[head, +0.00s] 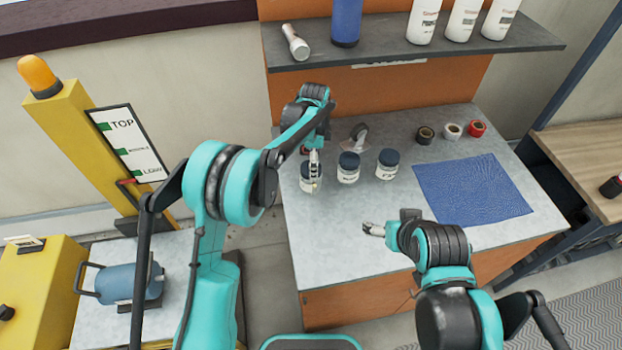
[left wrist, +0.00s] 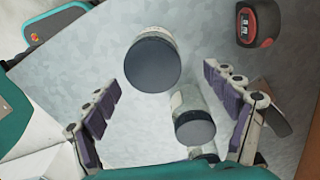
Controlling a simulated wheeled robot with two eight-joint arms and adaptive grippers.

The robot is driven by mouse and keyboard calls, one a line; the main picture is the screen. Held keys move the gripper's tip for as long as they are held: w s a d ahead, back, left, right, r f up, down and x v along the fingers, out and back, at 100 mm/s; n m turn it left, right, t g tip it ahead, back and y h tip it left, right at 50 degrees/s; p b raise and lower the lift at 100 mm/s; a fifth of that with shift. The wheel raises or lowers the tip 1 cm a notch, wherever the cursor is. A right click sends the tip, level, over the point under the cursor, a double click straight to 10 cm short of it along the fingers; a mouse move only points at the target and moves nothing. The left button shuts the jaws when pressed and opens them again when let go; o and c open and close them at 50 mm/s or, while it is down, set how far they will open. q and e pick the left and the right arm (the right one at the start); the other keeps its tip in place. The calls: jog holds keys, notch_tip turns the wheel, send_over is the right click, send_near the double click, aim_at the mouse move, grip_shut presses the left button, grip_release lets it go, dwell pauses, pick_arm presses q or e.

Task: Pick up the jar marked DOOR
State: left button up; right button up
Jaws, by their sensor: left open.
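Three pale jars with dark lids stand in a row on the grey counter: a left jar (head: 311,184), a middle jar (head: 348,173) and a right jar (head: 386,168). Their labels are too small to read, so I cannot tell which is marked DOOR. My left gripper (head: 314,163) is over the left jar and partly covers it. In the left wrist view my open fingers (left wrist: 168,112) point down. One jar (left wrist: 152,62) is ahead of the fingers, and another jar (left wrist: 198,118) is nearer the right finger. My right gripper (head: 372,229) is above the counter's front, apart from the jars.
A red and black device with a display (left wrist: 258,24) lies close by. A blue mat (head: 474,189) and several tape rolls (head: 452,131) lie on the counter's right. A shelf (head: 390,69) with white bottles overhangs the back. The counter's front is clear.

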pick_arm(q)
jog(key=f, duration=0.2)
jog(key=f+b, duration=0.1)
jog(key=f, duration=0.1)
jog(key=a+f, duration=0.1)
jog(key=f, duration=0.1)
jog(key=shift+s, duration=0.35)
jog(key=shift+f+b, duration=0.3)
jog(key=shift+f, duration=0.15)
jog(key=c, duration=1.4)
jog(key=shift+r, duration=0.1)
